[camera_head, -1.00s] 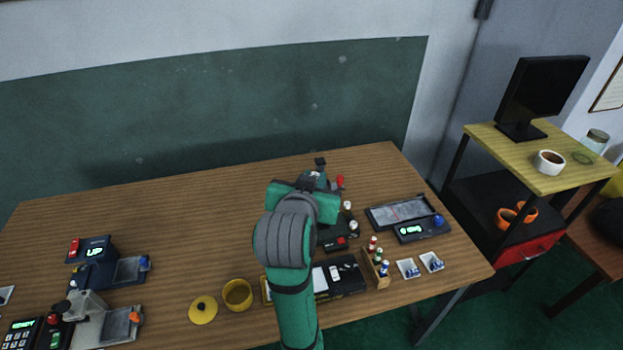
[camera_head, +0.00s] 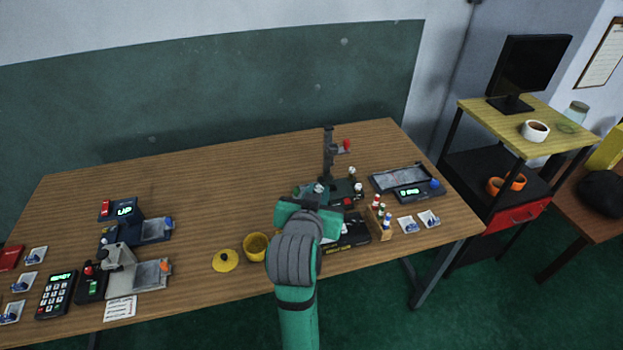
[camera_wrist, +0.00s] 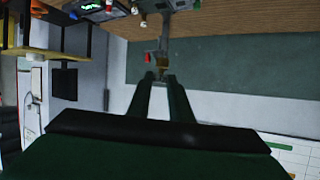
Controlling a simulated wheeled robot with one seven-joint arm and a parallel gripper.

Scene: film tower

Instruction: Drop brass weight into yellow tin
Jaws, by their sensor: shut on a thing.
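The yellow tin (camera_head: 256,247) stands open near the table's front edge, with its round yellow lid (camera_head: 225,261) lying flat to its left. My gripper (camera_head: 319,189) is to the right of the tin and a little farther back, in front of the dark stand with a post. In the wrist view my gripper (camera_wrist: 161,74) has its fingers close together, shut on a small brass-coloured piece at the tips, which I take to be the brass weight. My wrist hides most of it in the head view. The tin is not seen in the wrist view.
The post stand (camera_head: 328,152) with a red knob rises behind my gripper. A black case (camera_head: 350,236), a wooden bottle rack (camera_head: 379,224) and a scale (camera_head: 418,192) stand to the right. Several devices fill the table's left end. The middle left is clear.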

